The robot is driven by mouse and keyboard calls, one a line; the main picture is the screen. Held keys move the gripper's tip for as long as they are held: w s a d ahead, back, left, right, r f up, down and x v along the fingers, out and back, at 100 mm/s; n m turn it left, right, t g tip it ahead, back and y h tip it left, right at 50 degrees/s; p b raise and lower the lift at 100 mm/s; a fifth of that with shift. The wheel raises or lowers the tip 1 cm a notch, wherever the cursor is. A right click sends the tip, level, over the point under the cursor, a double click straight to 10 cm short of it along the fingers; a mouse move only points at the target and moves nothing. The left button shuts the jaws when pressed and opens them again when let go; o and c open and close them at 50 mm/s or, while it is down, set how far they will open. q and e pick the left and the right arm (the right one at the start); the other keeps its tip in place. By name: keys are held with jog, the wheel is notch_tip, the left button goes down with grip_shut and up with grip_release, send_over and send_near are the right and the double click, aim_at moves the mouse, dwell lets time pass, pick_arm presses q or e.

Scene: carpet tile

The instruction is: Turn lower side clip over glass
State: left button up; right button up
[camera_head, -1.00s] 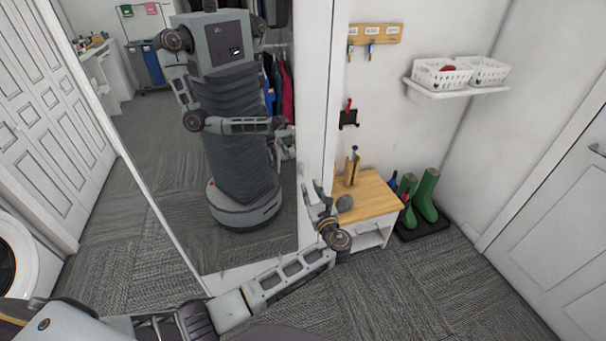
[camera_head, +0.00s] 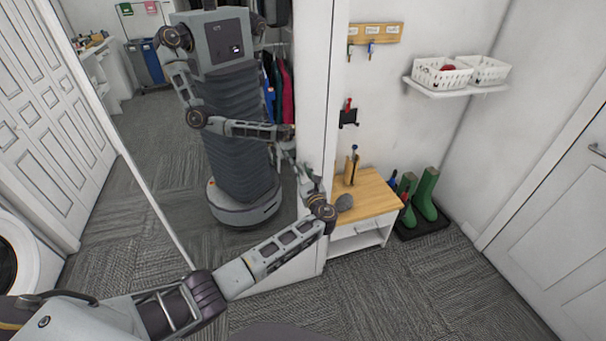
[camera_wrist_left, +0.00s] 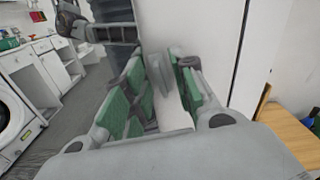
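The mirror glass (camera_head: 165,150) fills the left half of the head view and reflects my body and arm. My left gripper (camera_head: 307,178) is at the lower right edge of the glass, in front of the white frame strip. In the left wrist view my left gripper (camera_wrist_left: 160,72) has its green-padded fingers apart. A small grey plate, apparently the lower side clip (camera_wrist_left: 160,76), shows between the fingers against the white strip. I cannot tell whether the fingers touch it or which way it is turned. In the head view the gripper hides the clip. My right gripper is not in view.
A shelf with white baskets (camera_head: 441,75) is on the wall. The carpet in front is clear.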

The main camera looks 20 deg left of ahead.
pick_arm(q)
jog(key=shift+c, duration=0.3)
grip_shut()
